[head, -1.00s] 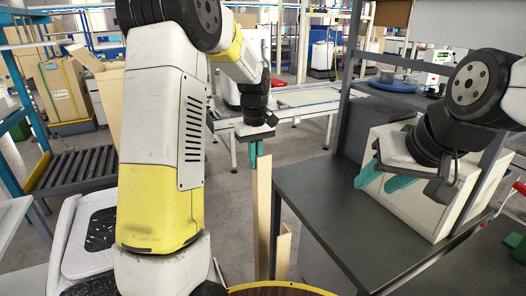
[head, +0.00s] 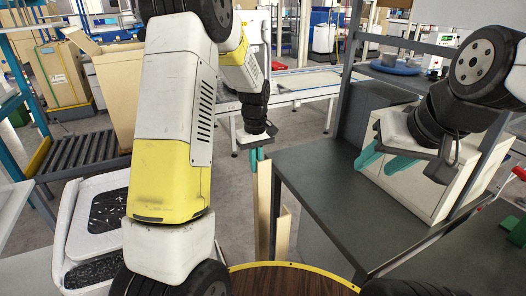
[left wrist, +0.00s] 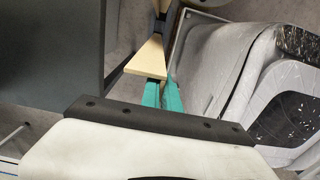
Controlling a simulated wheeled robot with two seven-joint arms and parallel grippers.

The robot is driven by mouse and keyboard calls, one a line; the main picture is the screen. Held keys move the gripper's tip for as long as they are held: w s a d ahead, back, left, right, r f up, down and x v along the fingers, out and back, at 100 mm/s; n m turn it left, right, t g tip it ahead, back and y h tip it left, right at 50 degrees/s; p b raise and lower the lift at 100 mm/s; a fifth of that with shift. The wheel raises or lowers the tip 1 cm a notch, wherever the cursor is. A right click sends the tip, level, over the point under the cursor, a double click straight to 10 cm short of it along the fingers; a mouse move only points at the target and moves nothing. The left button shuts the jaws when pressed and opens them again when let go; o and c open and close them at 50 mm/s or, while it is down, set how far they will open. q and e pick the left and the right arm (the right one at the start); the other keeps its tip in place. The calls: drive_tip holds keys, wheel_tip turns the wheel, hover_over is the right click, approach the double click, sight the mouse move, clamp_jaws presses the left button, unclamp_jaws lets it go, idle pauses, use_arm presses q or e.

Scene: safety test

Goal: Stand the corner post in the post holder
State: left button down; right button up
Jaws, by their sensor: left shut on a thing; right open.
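My left gripper (head: 256,156) points down in the middle of the head view, its teal fingers shut on the top end of a tall pale wooden-looking post (head: 264,205). This corner post hangs roughly upright, and its lower end is hidden. A shorter pale strip (head: 283,232) with a slanted top shows just right of it; I cannot tell if it is part of the post. In the left wrist view the post (left wrist: 147,60) runs away from the teal fingers (left wrist: 163,95). My right gripper (head: 386,162) is open and empty above the grey table. I cannot make out the post holder.
A dark grey table (head: 330,190) with a shelf upright stands right of the post. A white cabinet (head: 420,185) is behind my right gripper. White and black molded trays (head: 95,215) are at left, near a roller conveyor (head: 85,145). Grey floor shows between.

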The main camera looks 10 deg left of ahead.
sight(256, 184)
use_arm(q)
drive_tip(key=shift+f, duration=4.3)
drive_tip(key=c, duration=1.2)
unclamp_jaws()
wheel_tip(256, 184, up, 7)
